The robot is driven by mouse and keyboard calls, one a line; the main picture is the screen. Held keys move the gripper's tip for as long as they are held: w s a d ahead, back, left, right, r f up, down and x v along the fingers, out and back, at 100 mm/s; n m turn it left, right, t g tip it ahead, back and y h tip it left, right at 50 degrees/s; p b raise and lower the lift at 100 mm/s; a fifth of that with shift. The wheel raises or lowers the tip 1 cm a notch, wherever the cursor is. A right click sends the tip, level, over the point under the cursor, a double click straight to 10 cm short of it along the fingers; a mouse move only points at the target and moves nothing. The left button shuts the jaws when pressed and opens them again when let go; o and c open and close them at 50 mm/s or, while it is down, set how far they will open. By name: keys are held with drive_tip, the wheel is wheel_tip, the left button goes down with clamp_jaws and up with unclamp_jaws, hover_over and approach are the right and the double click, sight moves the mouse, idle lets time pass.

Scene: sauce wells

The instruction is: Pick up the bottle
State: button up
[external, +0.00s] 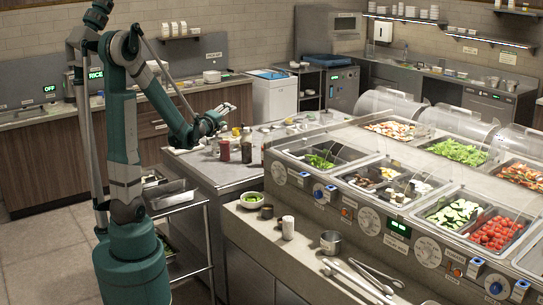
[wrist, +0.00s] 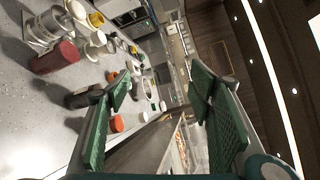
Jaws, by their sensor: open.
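My gripper (external: 226,109) is open and empty, raised above the left end of the steel counter. In the wrist view its two green-padded fingers (wrist: 162,88) are spread wide with nothing between them nearby. The wrist view shows a red bottle (wrist: 54,57) at upper left and a dark bottle (wrist: 84,98) beside the left finger, partly hidden. I cannot tell which bottle is meant.
More small containers crowd the counter (external: 215,174) around the bottles. A serving station with food wells (external: 320,157) stands to the right. Its front ledge holds a small pot (external: 330,243) and tongs (external: 360,280). A steel cart (external: 172,196) is at left.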

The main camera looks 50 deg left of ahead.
drive_tip(key=w+a+f+m+t+b, duration=0.2)
drive_tip(key=a+f+m, duration=0.5)
drive_tip(key=m, duration=0.1)
drive_tip(key=m+h+b, duration=0.1)
drive_tip(key=m+h, duration=0.2)
drive_tip(key=m, duration=0.5)
approach(221, 145)
drive_tip(key=x, duration=0.5)
drive_tip(key=shift+w+d+r, duration=0.2)
drive_tip(key=shift+w+r, duration=0.05)
drive_tip(key=shift+r, duration=0.15)
drive_tip(key=shift+s+a+f, duration=0.15)
drive_tip(key=shift+f, duration=0.45)
drive_tip(key=shift+b+x, duration=0.3)
drive_tip(key=shift+x, duration=1)
drive_tip(key=shift+r+b+x, duration=0.15)
drive_tip(key=shift+b+x, duration=0.2)
drive_tip(key=shift+x, duration=0.95)
drive_tip(key=shift+r+b+x, duration=0.1)
drive_tip(key=shift+b+x, duration=0.25)
drive_tip(key=shift+x, duration=0.9)
